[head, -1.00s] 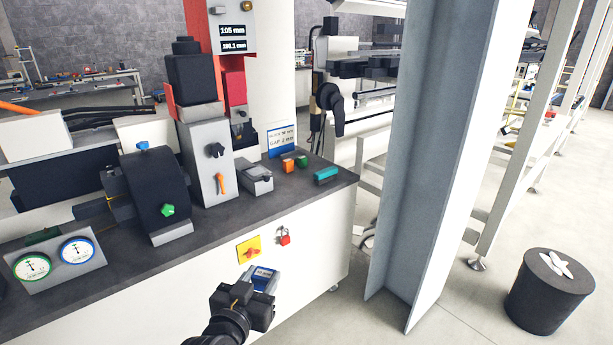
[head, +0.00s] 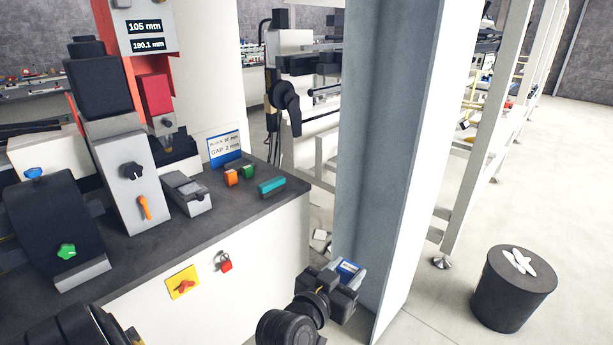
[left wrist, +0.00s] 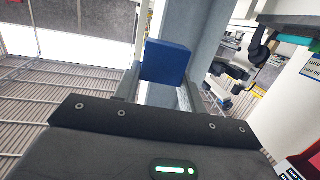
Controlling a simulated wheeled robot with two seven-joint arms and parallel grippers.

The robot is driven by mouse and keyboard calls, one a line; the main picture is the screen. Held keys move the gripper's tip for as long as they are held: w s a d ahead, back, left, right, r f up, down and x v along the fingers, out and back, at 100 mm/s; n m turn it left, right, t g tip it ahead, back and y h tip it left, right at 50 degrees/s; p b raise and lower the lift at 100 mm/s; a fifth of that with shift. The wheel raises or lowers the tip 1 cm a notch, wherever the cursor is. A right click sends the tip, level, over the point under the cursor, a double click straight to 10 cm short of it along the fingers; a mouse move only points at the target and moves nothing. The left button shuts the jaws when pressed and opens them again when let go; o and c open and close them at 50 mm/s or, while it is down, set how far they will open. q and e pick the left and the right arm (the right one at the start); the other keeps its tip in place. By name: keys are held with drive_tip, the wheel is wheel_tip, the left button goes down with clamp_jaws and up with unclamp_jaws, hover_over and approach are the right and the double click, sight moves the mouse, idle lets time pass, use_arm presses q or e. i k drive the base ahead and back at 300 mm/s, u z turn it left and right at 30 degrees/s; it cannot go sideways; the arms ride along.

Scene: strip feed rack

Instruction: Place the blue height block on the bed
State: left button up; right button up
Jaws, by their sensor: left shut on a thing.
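The blue height block (left wrist: 165,62) is between the two fingers of my left gripper (left wrist: 160,92) in the left wrist view. In the head view my left gripper (head: 345,282) is shut on the block (head: 348,268), whose blue and pale top shows above the fingers. It is held in the air right of the bench cabinet, in front of the grey column. The bed is not clearly seen; a dark part (head: 178,148) under the red press head may be it, partly hidden by the grey housing. My right gripper is not in view.
The dark bench top (head: 200,225) carries an orange block (head: 231,177), a green block (head: 248,171), a teal block (head: 272,187) and a grey box (head: 187,192). A grey column (head: 375,150) stands close behind my gripper. A black bin (head: 513,288) stands at right on open floor.

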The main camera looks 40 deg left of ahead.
sight(269, 174)
drive_tip(key=z, duration=0.15)
drive_tip(key=i, duration=0.7)
drive_tip(key=u, duration=0.5)
drive_tip(key=i, duration=0.7)
drive_tip(key=u, duration=0.6)
